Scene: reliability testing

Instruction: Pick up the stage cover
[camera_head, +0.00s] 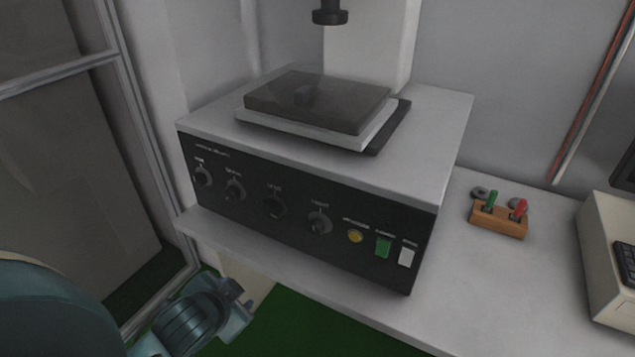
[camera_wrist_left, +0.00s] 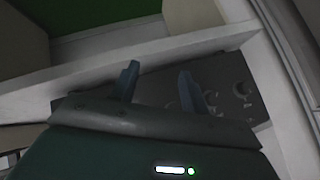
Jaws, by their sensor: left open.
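The stage cover (camera_head: 318,99) is a dark, see-through box with a flat top. It sits on a pale plate on top of the test machine (camera_head: 440,125), and a small dark shape shows faintly inside it. My left gripper (camera_head: 240,306) is at the lower left in the head view, below and in front of the machine, well apart from the cover. In the left wrist view its two fingers (camera_wrist_left: 160,88) are spread with nothing between them, facing the machine's dark knob panel (camera_wrist_left: 225,85). The cover does not show in the wrist view. My right gripper is not in view.
A dark column tip (camera_head: 330,14) hangs above and behind the cover. A wooden block with green and red levers (camera_head: 499,220) stands on the bench (camera_head: 480,285) to the right. A beige device (camera_head: 608,262) is at the far right. A framed panel (camera_head: 125,120) stands left.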

